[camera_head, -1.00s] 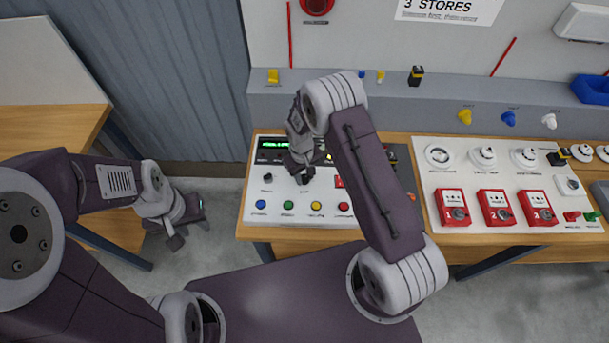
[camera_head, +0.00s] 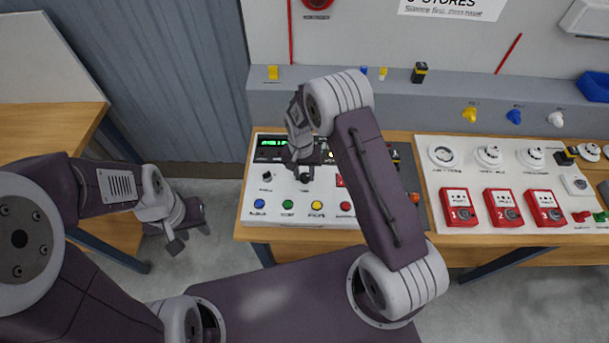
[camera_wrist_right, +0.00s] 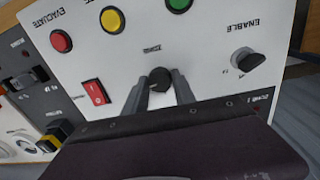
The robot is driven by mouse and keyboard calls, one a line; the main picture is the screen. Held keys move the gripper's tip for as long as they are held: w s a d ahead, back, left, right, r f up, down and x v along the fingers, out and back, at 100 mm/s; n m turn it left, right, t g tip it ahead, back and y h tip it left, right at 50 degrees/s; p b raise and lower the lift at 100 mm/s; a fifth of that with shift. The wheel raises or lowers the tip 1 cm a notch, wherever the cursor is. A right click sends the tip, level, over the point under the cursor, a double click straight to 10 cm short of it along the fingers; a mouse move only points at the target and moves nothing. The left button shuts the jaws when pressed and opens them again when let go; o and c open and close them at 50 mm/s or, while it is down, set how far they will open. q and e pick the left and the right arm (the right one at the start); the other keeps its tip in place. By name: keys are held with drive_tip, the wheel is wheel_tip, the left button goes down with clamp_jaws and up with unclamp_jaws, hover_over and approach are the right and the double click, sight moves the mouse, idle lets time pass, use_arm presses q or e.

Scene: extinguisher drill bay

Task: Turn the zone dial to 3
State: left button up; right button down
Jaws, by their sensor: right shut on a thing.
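The zone dial (camera_wrist_right: 160,78) is a black knob on the white control panel (camera_head: 283,211), under the printed word ZONE in the right wrist view. My right gripper (camera_wrist_right: 160,90) is shut on the zone dial, one finger on each side of it. The head view shows my right gripper (camera_head: 304,172) over the panel, covering part of it. The number the dial points to cannot be read. My left gripper (camera_head: 176,242) hangs low at the left, away from the panel; its jaw state is unclear.
The ENABLE knob (camera_wrist_right: 246,60) is beside the dial. Colored buttons (camera_head: 288,204) line the panel's front, and a red switch (camera_wrist_right: 96,92) is nearby. Right of it, a white board holds red call points (camera_head: 503,207) and round detectors (camera_head: 489,156).

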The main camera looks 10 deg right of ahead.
sight(303, 176)
drive_tip(key=shift+m, duration=0.8)
drive_tip(key=c, duration=1)
unclamp_jaws()
drive_tip(key=shift+c, duration=0.2)
drive_tip(key=r, duration=0.2)
drive_tip(key=r+b, duration=0.1)
drive_tip(key=r, duration=0.2)
drive_tip(key=r+b, duration=0.1)
drive_tip(key=r, duration=0.2)
drive_tip(key=shift+a+r, duration=0.2)
drive_tip(key=shift+a, duration=0.1)
drive_tip(key=shift+w+r, duration=0.1)
drive_tip(key=shift+r, duration=0.3)
